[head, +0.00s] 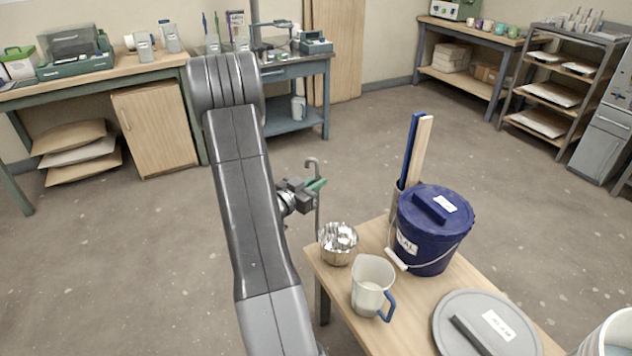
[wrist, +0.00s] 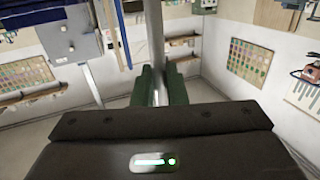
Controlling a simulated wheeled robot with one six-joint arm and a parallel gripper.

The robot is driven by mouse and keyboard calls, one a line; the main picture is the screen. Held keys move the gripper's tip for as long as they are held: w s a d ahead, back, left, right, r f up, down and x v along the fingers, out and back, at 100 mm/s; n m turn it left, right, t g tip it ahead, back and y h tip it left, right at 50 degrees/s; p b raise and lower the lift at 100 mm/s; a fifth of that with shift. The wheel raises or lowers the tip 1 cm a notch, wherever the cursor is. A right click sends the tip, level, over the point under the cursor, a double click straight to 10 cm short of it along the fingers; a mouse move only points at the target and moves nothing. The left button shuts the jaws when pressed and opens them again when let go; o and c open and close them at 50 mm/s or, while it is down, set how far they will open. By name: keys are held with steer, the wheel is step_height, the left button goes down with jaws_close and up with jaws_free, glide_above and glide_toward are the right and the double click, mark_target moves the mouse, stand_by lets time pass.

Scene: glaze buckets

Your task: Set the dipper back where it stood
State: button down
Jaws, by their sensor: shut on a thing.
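The dipper has a grey metal handle (head: 317,210) with a hooked top and a shiny round bowl (head: 338,244) at its lower end. My gripper (head: 315,186) is shut on the handle below the hook, with the handle upright. In the wrist view the handle (wrist: 156,45) passes between the green fingers of my gripper (wrist: 158,84). The bowl appears at the table's far left corner; I cannot tell whether it touches the top. A blue lidded bucket (head: 432,232) stands to its right, on the wooden table (head: 400,335).
A clear jug (head: 371,285) with a blue handle stands close in front of the bowl. A grey lid (head: 485,325) and a white bucket (head: 612,335) are at the right. Upright sticks (head: 416,150) stand behind the blue bucket. The floor left of the table is clear.

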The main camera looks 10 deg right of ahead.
steer(key=shift+f+b, duration=0.4)
steer(key=shift+f, duration=0.2)
stand_by(0.3)
steer(key=c, duration=1.4)
jaws_free()
steer(key=shift+o, duration=0.5)
steer(key=o, duration=0.7)
steer(key=v, duration=1.5)
